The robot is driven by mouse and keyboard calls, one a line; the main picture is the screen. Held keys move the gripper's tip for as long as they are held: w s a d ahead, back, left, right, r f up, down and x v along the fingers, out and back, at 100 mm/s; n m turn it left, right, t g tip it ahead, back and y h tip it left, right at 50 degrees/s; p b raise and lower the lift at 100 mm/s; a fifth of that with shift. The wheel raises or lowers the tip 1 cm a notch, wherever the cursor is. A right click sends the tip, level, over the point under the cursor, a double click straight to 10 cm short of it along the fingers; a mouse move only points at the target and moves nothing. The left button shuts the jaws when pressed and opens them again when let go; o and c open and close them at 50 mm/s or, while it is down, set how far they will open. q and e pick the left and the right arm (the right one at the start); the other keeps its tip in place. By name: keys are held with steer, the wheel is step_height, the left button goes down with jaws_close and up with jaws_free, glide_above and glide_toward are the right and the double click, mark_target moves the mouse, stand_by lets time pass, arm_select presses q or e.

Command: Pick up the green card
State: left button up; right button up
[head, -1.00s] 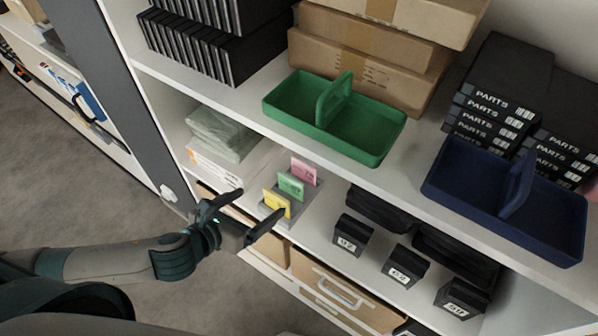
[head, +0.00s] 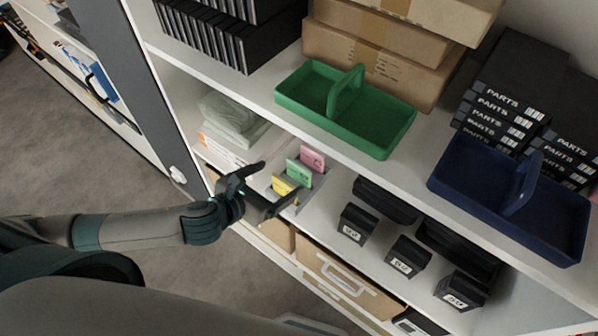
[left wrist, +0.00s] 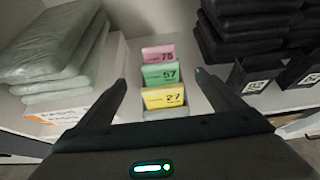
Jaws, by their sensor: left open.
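The green card (head: 299,173) stands upright in a grey holder (head: 304,196) on the lower shelf, between a pink card (head: 312,158) behind it and a yellow card (head: 283,186) in front. In the left wrist view the green card (left wrist: 161,74) shows the number 57, the pink card (left wrist: 158,54) 75 and the yellow card (left wrist: 164,97) 27. The yellow card hides the green card's lower part. My left gripper (head: 281,183) is open and empty at the shelf front. In the left wrist view its fingers (left wrist: 160,82) lie on either side of the card row. My right gripper is not in view.
Plastic-wrapped packs (head: 228,119) lie left of the cards. Small black numbered boxes (head: 357,224) stand to the right. The upper shelf, with a green caddy (head: 346,112) and a blue caddy (head: 510,196), overhangs the cards.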

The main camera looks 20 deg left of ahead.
mark_target(298, 169)
arm_select(q)
steer(key=p+x, duration=0.1)
steer(key=x, duration=0.5)
steer(key=shift+w+d+f, duration=0.1)
steer(key=shift+w, duration=0.2)
steer(key=shift+f, duration=0.1)
steer(key=shift+p+x, duration=0.5)
steer(key=shift+x, duration=0.45)
steer(key=shift+f+p+x, duration=0.25)
steer(key=shift+p+x, duration=0.1)
steer(key=shift+x, duration=1.3)
steer(key=shift+s, duration=0.1)
steer(key=c, duration=1.1)
